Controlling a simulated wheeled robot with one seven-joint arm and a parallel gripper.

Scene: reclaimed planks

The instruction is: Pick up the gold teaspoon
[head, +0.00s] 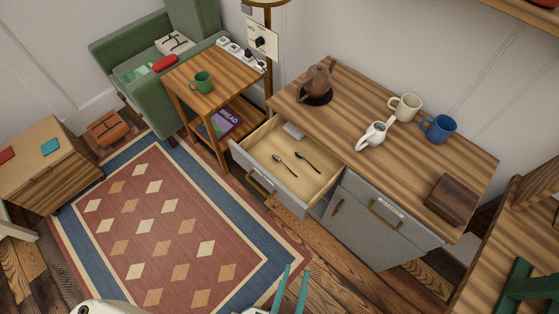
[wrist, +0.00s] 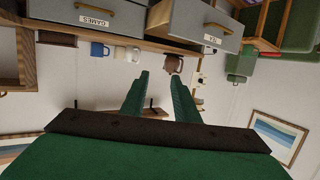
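Two small spoons lie apart on the pale floor of the open drawer (head: 262,157) in the head view. One spoon (head: 286,168) is on the left, the other spoon (head: 309,164) on the right. Both look dark and are too small to tell which is gold. My gripper (head: 298,268) shows at the bottom edge of the head view, in front of and below the drawer. Its two green fingers stand apart with nothing between them. In the upside-down wrist view my gripper (wrist: 160,77) is also open and empty; no spoon can be made out there.
The cabinet top (head: 345,120) holds a brown pot (head: 317,82), a white jug (head: 372,136), a cream mug (head: 405,107), a blue mug (head: 439,128) and a dark box (head: 451,199). A small light block (head: 293,131) sits at the drawer's back. A side table (head: 213,75) stands left; the rug (head: 165,235) is clear.

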